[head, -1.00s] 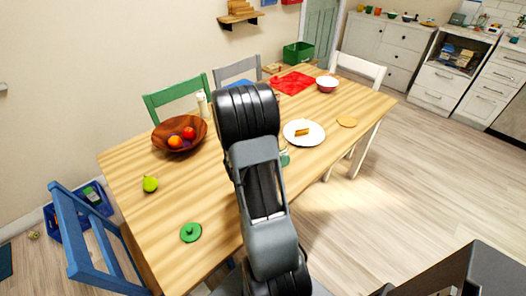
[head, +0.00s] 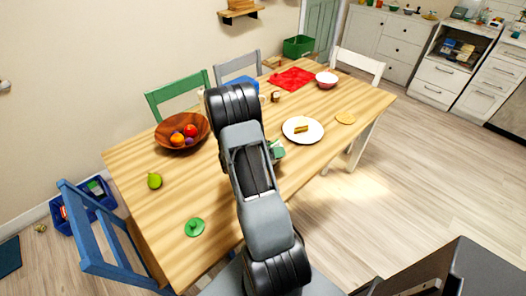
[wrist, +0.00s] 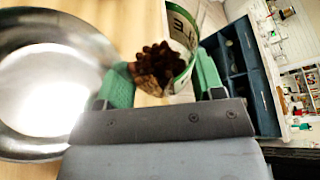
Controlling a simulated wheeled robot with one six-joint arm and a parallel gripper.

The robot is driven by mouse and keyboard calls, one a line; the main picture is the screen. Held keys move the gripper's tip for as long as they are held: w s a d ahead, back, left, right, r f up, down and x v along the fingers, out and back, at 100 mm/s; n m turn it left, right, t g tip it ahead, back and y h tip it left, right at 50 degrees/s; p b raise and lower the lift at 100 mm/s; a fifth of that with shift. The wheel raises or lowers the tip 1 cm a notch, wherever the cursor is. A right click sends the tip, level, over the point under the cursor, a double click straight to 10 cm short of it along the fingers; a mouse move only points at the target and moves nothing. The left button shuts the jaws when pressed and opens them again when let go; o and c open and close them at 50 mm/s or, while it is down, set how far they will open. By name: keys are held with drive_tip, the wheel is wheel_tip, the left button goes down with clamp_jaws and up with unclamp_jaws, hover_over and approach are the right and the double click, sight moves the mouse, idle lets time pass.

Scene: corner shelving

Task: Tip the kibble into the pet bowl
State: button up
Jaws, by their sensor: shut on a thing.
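My gripper (wrist: 163,82) has green fingers on either side of a pale cup with green print (wrist: 182,28), and is shut on it. Brown kibble (wrist: 157,62) shows at the cup's mouth. The cup looks tilted, but I cannot tell whether kibble is falling. The shiny metal pet bowl (wrist: 45,85) is at the left of the wrist view, beside the left finger, cut off by the picture edge. Its visible inside looks empty. In the head view a bit of my gripper (head: 276,151) shows behind my arm, which hides the bowl.
The wooden table (head: 225,205) also holds a fruit bowl (head: 168,142), a green pear (head: 154,181), a green lid (head: 194,227), a white plate with food (head: 312,137) and a red cloth (head: 290,79). Chairs stand around it. The front left tabletop is mostly clear.

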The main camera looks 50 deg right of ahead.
drive_tip(key=shift+s+r+n+g+p, duration=0.2)
drive_tip(key=shift+r+n+g+p, duration=0.1)
drive_tip(key=shift+r+n+p, duration=0.15)
drive_tip(key=shift+s+f+n+g+h+b, duration=0.1)
drive_tip(key=shift+f+n+g+h+b, duration=0.15)
drive_tip(key=shift+n, duration=0.45)
drive_tip(key=shift+f+n+g+h+b, duration=0.2)
drive_tip(key=shift+n+g+h+b, duration=0.05)
drive_tip(key=shift+n, duration=0.4)
drive_tip(key=shift+r+n+p, duration=0.1)
drive_tip(key=shift+n+p, duration=0.2)
drive_tip(key=shift+p, duration=0.05)
drive_tip(key=shift+n+g+p, duration=0.3)
drive_tip(key=shift+n, duration=0.1)
drive_tip(key=shift+w+r+n+h+p, duration=0.15)
drive_tip(key=shift+w+n+h+p, duration=0.1)
drive_tip(key=shift+n+h+p, duration=0.25)
drive_tip(key=shift+w+r+n+p, duration=0.1)
drive_tip(key=shift+r+n+p, duration=0.2)
drive_tip(key=shift+p, duration=0.2)
drive_tip(key=shift+w+f+n+g+h, duration=0.3)
drive_tip(key=shift+n+h, duration=0.1)
drive_tip(key=shift+n, duration=0.4)
drive_tip(key=shift+w+d+r+n+h+p, duration=0.1)
drive_tip(key=shift+w+r+n+h+p, duration=0.25)
drive_tip(key=shift+n+p, duration=0.35)
drive_tip(key=shift+w+r+n+h+p, duration=0.2)
drive_tip(key=shift+r+n+p, duration=0.35)
drive_tip(key=shift+n, duration=0.25)
idle(2.2)
